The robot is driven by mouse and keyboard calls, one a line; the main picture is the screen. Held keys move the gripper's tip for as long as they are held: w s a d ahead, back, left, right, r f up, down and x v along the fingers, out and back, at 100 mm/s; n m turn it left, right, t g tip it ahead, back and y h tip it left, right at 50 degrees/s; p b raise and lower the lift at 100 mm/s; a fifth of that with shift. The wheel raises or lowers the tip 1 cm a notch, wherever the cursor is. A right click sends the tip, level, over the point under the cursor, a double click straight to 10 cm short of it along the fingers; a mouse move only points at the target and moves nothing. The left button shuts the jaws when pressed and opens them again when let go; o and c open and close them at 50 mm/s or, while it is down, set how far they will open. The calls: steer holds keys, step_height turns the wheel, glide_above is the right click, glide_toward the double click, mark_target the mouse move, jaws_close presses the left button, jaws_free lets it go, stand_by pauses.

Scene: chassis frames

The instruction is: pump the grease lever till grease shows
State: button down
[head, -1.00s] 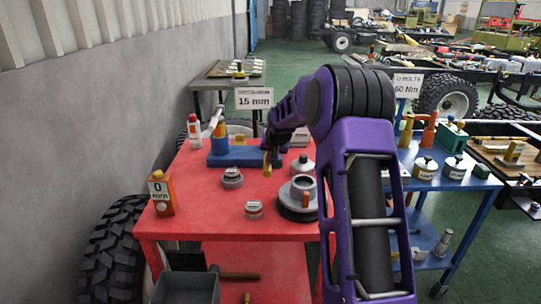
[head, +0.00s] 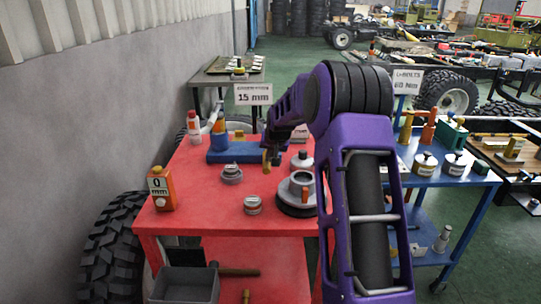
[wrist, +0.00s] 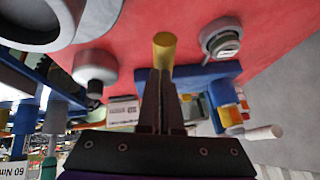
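The pump (head: 219,139) has a blue and orange body. It stands upright on the left part of a blue base (head: 240,154) on the red table, with a pale lever (head: 213,121) slanting up beside it. In the wrist view the pump body (wrist: 223,95) and pale lever (wrist: 265,132) are at the lower right. My gripper (head: 270,155) is to the right of the pump, at the base's right end in the picture, apart from the lever. In the wrist view its fingers (wrist: 160,78) look shut on a yellow cylinder (wrist: 163,50). I cannot make out any grease.
A grey ringed part (head: 297,198), a round metal piece (head: 253,205) and another (head: 230,173) stand on the red table (head: 195,212). An orange bottle (head: 161,188) is at its left edge. A blue cart (head: 478,205) stands at the right.

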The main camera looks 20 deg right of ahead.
steer(key=s+p+v, duration=0.1)
steer(key=v, duration=1.1)
steer(key=shift+s, duration=0.25)
